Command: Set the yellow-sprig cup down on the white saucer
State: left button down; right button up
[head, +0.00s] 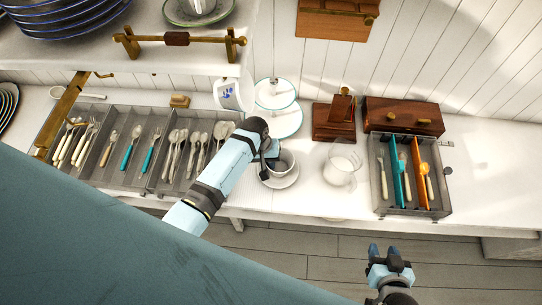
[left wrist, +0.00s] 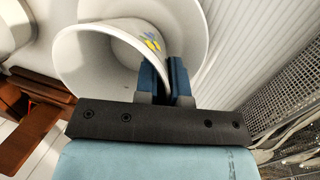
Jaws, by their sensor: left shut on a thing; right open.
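The white cup (head: 284,159) with a yellow and blue sprig is over the white saucer (head: 285,183), on the counter's front part. I cannot tell whether the cup's base touches the saucer. My right gripper (head: 385,251) is open and empty, in front of the counter.
A tiered stand (head: 287,121) and a blue-patterned mug (head: 228,95) are behind. Cutlery trays lie left (head: 126,122) and right (head: 435,190). A wooden box (head: 390,116) is at the back. An upper shelf (head: 105,62) overhangs the left.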

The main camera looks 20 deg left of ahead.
pick_arm(q)
jog(key=shift+s, duration=0.4)
jog(key=c, duration=1.2)
grip_release()
jog(key=shift+w+f, duration=0.2)
jog(key=shift+f, duration=0.05)
jog(key=shift+v, duration=3.85)
jog(key=s+m+t, duration=0.6)
jog(key=s+t, duration=0.5)
jog(key=s, duration=0.6)
jog(key=shift+a+r+b, duration=0.3)
jog(key=shift+a+b, duration=0.1)
